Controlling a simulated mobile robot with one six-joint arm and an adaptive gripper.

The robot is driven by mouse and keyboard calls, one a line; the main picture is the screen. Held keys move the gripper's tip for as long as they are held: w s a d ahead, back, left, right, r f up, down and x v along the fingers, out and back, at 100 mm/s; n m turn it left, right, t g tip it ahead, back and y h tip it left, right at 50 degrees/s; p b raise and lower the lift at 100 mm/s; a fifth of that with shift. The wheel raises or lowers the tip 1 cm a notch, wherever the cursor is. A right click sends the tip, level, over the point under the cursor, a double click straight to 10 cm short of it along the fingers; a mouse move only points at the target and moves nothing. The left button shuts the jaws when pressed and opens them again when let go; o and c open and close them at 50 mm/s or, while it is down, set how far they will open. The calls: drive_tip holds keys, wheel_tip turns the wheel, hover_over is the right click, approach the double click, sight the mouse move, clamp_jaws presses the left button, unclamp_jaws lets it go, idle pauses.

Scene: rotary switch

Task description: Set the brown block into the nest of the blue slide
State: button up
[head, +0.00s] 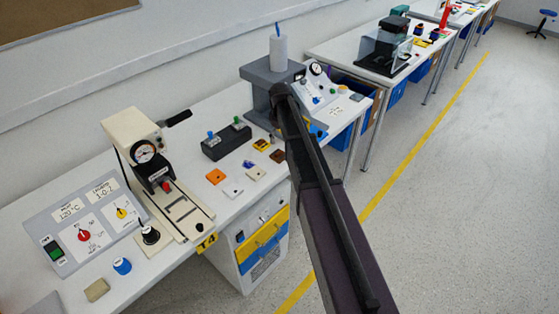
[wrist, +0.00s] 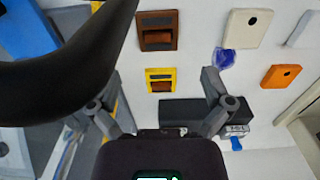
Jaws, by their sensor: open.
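A brown square piece (head: 278,156) with a dark hole lies on the white bench beside my arm. In the wrist view this brown piece (wrist: 157,42) is at top centre and shows a recess with a brown insert. My gripper (wrist: 156,85) is open, its fingers spread either side of a yellow piece with a similar recess; nothing shows between the fingers as held. In the head view my arm hides the gripper. A blue part (head: 319,132) shows just right of my arm, and a large blue part (wrist: 28,28) fills the wrist view's upper left. I cannot tell whether either is the blue slide.
The yellow piece (head: 262,145), an orange tile (head: 215,177) and pale tiles (head: 233,190) lie nearby. A black block (head: 226,142) with coloured knobs stands behind them. A grey stand (head: 262,78) rises behind my arm.

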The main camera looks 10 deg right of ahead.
drive_tip(key=b, duration=0.4)
hover_over(280, 156)
drive_tip(key=shift+s+f, duration=0.15)
drive_tip(key=shift+f, duration=2.1)
drive_tip(key=shift+w+f+b, duration=0.2)
drive_tip(key=shift+f+b, duration=2.4)
drive_tip(key=c, duration=0.9)
